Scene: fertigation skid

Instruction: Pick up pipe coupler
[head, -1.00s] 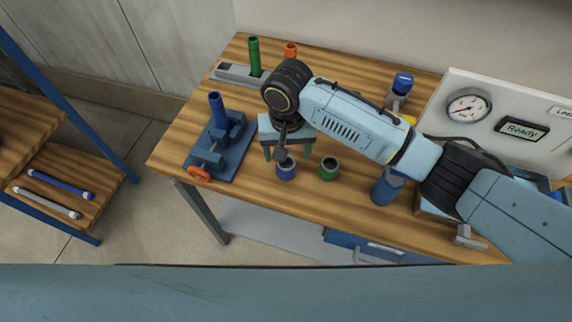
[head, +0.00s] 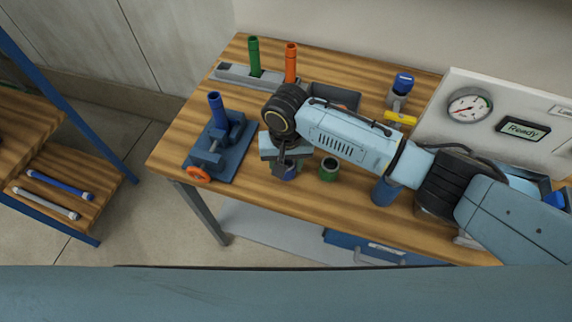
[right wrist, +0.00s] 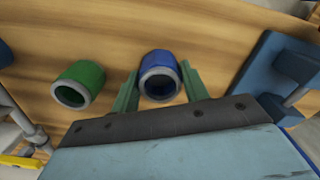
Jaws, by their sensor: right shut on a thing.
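The blue pipe coupler (head: 288,174) stands on the wooden bench, partly hidden under my right gripper (head: 286,162) in the head view. In the right wrist view the blue coupler (right wrist: 158,60) sits between the two green fingers of my right gripper (right wrist: 160,74), which is shut on it. The coupler appears to be still at bench level. A green coupler (head: 329,169) stands just to its right in the head view. In the right wrist view the green coupler (right wrist: 82,82) is left of the fingers, apart from them. My left gripper is out of view.
A blue vise (head: 225,150) holding a blue pipe (head: 216,106) is to the left, with an orange handle (head: 197,174). A grey rack (head: 232,72) with green and orange pipes stands behind. A gauge panel (head: 500,112) is at the right. Bench space between vise and gripper is clear.

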